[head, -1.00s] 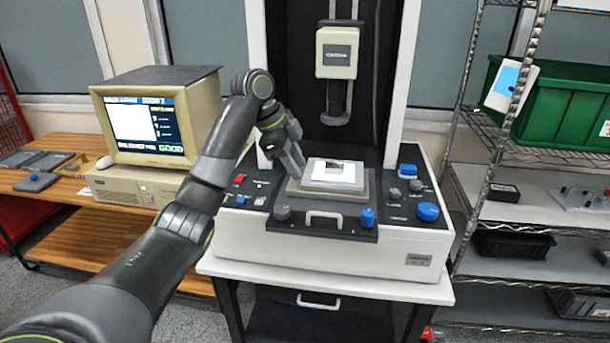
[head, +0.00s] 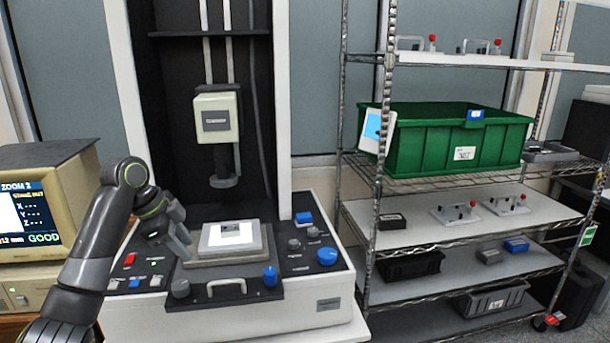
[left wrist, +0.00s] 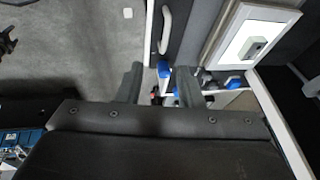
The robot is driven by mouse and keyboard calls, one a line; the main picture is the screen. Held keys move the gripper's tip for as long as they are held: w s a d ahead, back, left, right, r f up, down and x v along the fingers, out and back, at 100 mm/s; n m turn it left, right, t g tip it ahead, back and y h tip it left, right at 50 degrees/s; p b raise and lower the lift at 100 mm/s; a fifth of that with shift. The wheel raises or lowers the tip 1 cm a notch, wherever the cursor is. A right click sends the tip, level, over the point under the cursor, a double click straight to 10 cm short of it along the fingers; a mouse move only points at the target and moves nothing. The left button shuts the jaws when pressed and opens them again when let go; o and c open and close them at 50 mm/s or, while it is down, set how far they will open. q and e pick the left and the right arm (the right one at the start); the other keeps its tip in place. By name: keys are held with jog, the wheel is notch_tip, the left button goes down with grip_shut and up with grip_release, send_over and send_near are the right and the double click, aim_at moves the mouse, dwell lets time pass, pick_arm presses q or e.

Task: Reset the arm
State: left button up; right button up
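My left arm comes in from the left in the head view. Its gripper (head: 180,240) hangs at the left edge of the measuring machine's stage, beside a white-framed plate (head: 208,240). In the left wrist view the two fingers of the left gripper (left wrist: 160,84) stand apart with nothing between them. The plate (left wrist: 228,48) shows there at the upper right, with a small grey part (left wrist: 254,47) on its bright surface. Whether the fingers touch the stage is unclear. My right gripper is in neither view.
The measuring machine's probe head (head: 215,118) hangs above the stage. A monitor (head: 30,215) reading GOOD stands at left. At right, a wire shelf holds a green bin (head: 450,140) with a small tablet (head: 376,130) at its left end. Grey floor shows in the wrist view.

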pick_arm(q)
jog(key=s+d+f+n+y, duration=0.1)
jog(key=s+f+n, duration=0.1)
jog(key=s+f, duration=0.45)
jog(key=s+f+n, duration=0.2)
jog(key=s+f, duration=0.2)
jog(key=f, duration=0.6)
jog(key=s+d+f+n+y, duration=0.1)
jog(key=s+f+n, duration=0.1)
jog(key=s+f, duration=0.45)
jog(key=s+a+f+n+y, duration=0.1)
jog(key=s+f+n+y, duration=0.3)
jog(key=s, duration=0.7)
jog(key=s+f+n+h, duration=0.1)
jog(key=s+n, duration=0.4)
jog(key=s, duration=0.7)
notch_tip(320, 180, down, 24)
jog(key=a, duration=0.2)
jog(key=s+d+f+g, duration=0.1)
jog(key=s+f+g, duration=0.1)
jog(key=s+f, duration=1.3)
jog(key=shift+s+d+f, duration=0.2)
jog(key=shift+d+f, duration=0.05)
jog(key=shift+f, duration=0.65)
